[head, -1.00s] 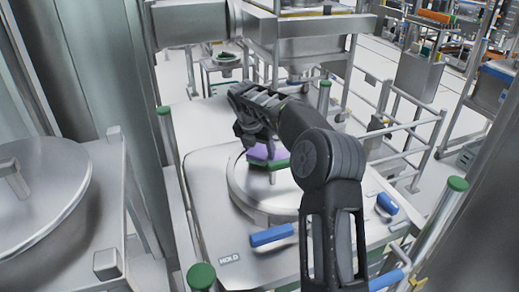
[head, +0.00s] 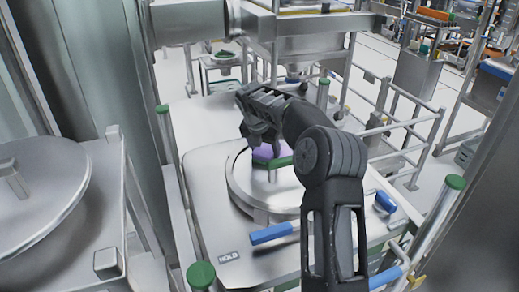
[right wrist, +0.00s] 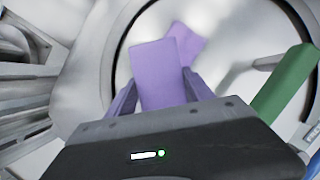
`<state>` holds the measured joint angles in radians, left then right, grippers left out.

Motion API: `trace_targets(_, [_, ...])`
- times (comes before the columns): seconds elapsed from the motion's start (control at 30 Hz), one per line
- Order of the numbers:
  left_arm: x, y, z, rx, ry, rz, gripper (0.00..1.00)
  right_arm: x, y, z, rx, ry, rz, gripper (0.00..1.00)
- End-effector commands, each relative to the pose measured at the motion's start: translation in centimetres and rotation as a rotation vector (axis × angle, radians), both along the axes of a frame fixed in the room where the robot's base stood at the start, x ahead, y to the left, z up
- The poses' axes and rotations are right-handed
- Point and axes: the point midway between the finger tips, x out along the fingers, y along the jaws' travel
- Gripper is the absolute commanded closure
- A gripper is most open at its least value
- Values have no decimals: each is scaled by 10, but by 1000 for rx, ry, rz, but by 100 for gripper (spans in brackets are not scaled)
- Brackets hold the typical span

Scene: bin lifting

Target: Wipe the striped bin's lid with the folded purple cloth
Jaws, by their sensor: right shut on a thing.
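A round metal lid (head: 243,190) with a green bar handle (head: 281,163) lies on a flat metal top; I see no stripes on it. My right gripper (head: 258,141) is above the far part of the lid, left of the handle, and is shut on the folded purple cloth (head: 264,153). In the right wrist view the cloth (right wrist: 158,72) shows between the two fingers, over the lid (right wrist: 235,50), with the green handle (right wrist: 287,82) to the right. I cannot tell if the cloth touches the lid. My right arm hides the lid's right part. My left gripper is out of view.
Blue grips (head: 271,234) lie at the lid's near and right sides. A sign reading HOLD (head: 229,257) is on the top's near edge. Green-capped posts (head: 201,275) and rails surround it. Another round metal lid (head: 40,190) is at the left.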

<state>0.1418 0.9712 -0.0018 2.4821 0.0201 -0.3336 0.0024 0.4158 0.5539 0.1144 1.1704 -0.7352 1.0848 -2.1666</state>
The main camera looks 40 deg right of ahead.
Motion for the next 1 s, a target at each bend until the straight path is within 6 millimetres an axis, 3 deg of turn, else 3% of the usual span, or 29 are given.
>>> trace_targets(0.2, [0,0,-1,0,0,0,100,-5,-14,0,-1,0,0,71])
trace_targets(0.67, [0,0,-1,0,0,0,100,-6,-20,0,-1,-1,-1,71])
trace_targets(1.0, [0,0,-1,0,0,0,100,-15,-47,-2,-1,-1,-1,71])
